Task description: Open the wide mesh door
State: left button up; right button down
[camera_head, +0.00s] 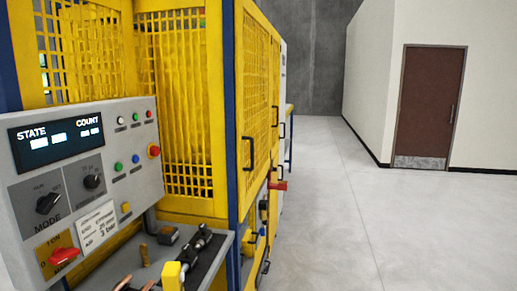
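The yellow mesh door (257,85) is on the right side face of the yellow machine enclosure, seen at a steep angle. It looks closed, with its panel flush with the frame. A black bar handle (248,154) stands out near its left edge, by the blue corner post. Another black handle (275,117) shows farther back on the same side. I cannot tell from this angle where one door panel ends and another begins. Neither of my grippers is in view.
A grey control panel (130,170) with a lit display juts out at the left front. Below it is a bench (215,250) with black fittings and a yellow block (172,276). A red part (278,185) sticks out low on the side. Open floor (350,220) lies to the right.

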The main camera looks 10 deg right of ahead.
aim_at(257, 141)
jog(key=i+l+z, duration=0.15)
jog(key=i+l, duration=0.2)
jog(key=i+l+z, duration=0.1)
jog(key=i+l, duration=0.25)
jog(key=i, duration=0.2)
jog(key=i+l+z, duration=0.15)
jog(key=i, duration=0.35)
jog(key=i+l+z, duration=0.1)
jog(key=i+l, duration=0.25)
jog(key=i, duration=0.1)
